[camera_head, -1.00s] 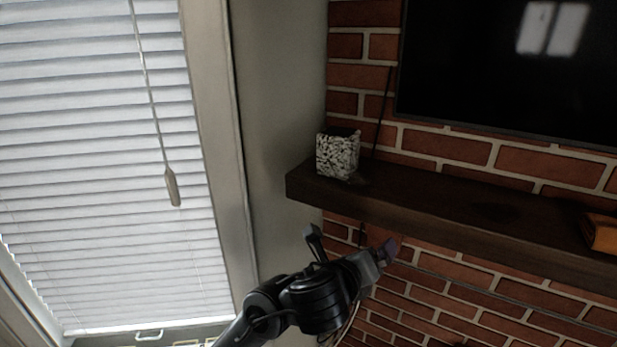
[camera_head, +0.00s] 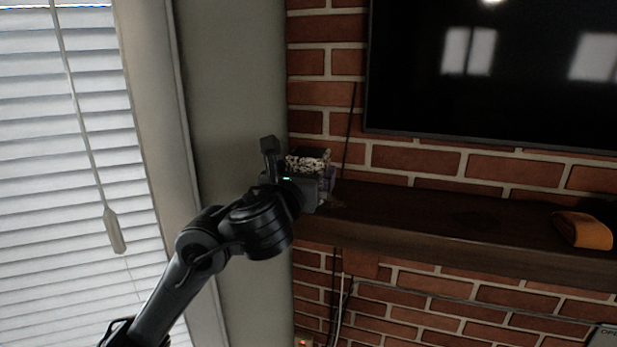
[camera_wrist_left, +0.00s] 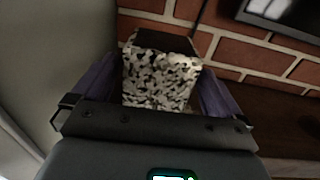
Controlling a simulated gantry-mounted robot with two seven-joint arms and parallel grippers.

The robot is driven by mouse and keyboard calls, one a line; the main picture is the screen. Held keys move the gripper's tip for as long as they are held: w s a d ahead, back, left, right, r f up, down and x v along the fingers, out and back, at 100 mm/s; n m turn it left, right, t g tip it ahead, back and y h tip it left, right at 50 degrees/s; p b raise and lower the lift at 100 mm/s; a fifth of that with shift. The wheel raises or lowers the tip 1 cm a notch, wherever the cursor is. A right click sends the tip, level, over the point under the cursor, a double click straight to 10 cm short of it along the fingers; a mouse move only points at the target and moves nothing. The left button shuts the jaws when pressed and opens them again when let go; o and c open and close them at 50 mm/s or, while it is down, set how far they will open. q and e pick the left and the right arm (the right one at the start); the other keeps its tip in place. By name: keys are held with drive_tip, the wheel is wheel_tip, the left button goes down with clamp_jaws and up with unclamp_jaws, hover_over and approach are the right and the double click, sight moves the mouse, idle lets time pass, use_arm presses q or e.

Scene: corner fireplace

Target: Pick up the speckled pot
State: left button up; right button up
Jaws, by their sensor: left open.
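The speckled pot (camera_head: 308,160), black and white with a dark open top, stands at the left end of the dark wooden mantel shelf. My left gripper (camera_head: 299,168) is in front of it and hides most of it in the head view. In the left wrist view the pot (camera_wrist_left: 160,80) sits between the two purple-padded fingers of my left gripper (camera_wrist_left: 158,92), one on each side. The gripper is open; I cannot tell whether either finger touches the pot. My right gripper is in neither view.
The mantel shelf (camera_head: 450,232) runs along the brick wall (camera_head: 415,160). A dark television (camera_head: 500,70) hangs above it. An orange folded item (camera_head: 582,231) lies on the shelf at the right. A window with blinds (camera_head: 60,180) is at the left. The shelf between pot and orange item is clear.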

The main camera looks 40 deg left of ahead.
use_arm(q)
drive_tip(key=shift+p+x, duration=0.3)
drive_tip(key=shift+x, duration=2.5)
drive_tip(key=shift+c, duration=0.2)
drive_tip(key=shift+r, duration=0.1)
drive_tip(key=c, duration=1)
